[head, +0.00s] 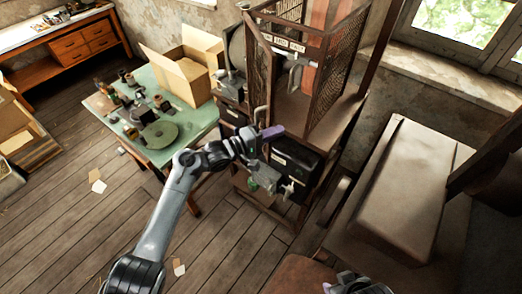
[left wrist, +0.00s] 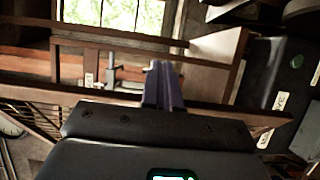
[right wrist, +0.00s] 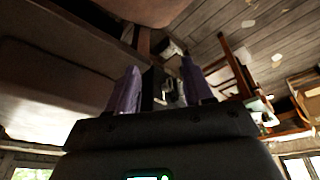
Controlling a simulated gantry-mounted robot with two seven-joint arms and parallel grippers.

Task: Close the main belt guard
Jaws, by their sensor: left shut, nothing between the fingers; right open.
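The belt guard is a brown metal frame with wire-mesh panels (head: 337,75), standing on the press bench. Its front looks open, with one mesh panel (head: 257,62) angled out at the left; I cannot tell which panel is the main guard. My left gripper (head: 272,132) is shut and empty, in front of the guard's lower front edge, just above the black box. In the left wrist view its closed purple fingers (left wrist: 164,84) overlap a brown rail (left wrist: 205,104); contact is unclear. My right gripper (right wrist: 158,88) is open and empty, low at the bottom edge of the head view.
A black box (head: 293,160) with a valve-like fitting sits below the guard. A green table (head: 188,148) with a cardboard box (head: 187,67) and small parts stands left. A large brown block (head: 405,185) is right. Open plank floor (head: 225,250) lies in front.

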